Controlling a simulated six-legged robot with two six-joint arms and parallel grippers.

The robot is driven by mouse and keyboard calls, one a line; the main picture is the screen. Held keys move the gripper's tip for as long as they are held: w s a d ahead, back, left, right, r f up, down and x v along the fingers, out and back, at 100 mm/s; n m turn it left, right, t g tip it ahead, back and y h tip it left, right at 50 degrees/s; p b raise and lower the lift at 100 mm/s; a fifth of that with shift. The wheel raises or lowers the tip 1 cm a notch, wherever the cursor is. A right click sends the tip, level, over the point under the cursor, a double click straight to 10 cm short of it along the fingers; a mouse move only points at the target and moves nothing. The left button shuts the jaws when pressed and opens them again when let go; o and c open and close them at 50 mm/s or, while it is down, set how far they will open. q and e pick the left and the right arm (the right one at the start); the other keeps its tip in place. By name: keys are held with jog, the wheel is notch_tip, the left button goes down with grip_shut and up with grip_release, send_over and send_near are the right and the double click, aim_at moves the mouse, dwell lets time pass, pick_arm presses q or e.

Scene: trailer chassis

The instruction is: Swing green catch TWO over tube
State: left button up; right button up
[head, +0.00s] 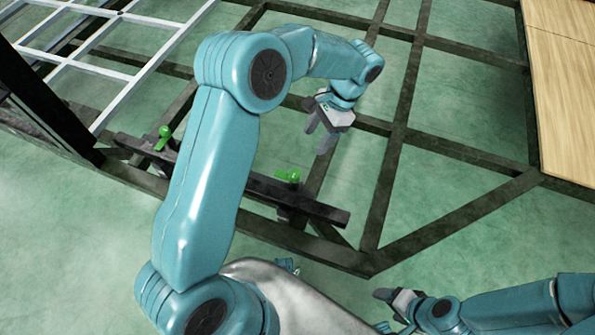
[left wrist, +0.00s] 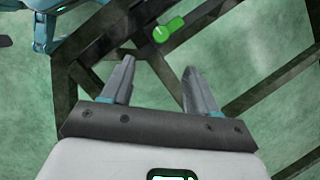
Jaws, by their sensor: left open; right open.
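Two green catches sit on a dark beam (head: 325,213) along the near edge of the chassis. One catch (head: 163,138) is left of my left arm, the other catch (head: 288,176) is right of it; no number on either can be read. My left gripper (head: 318,134) is open and empty, above and beyond the right-hand catch, apart from it. In the left wrist view one green catch (left wrist: 168,30) shows ahead of and between the open fingers (left wrist: 158,85). My right gripper (head: 384,310) is open and empty at the bottom, away from the chassis. I cannot tell which part is the tube.
Dark chassis bars (head: 400,135) cross over the green floor. A pale grid frame (head: 105,65) lies at the upper left, and a wooden panel (head: 562,90) at the upper right. A thick black post (head: 40,100) stands at the left. My left upper arm hides the beam between the catches.

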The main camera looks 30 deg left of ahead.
aim_at(295, 173)
pick_arm(q)
jog(key=b+x, duration=0.3)
jog(key=x, duration=1.1)
jog(key=shift+a+f, duration=0.15)
jog(key=shift+f, duration=0.1)
jog(key=shift+w, duration=0.1)
jog(key=c, duration=1)
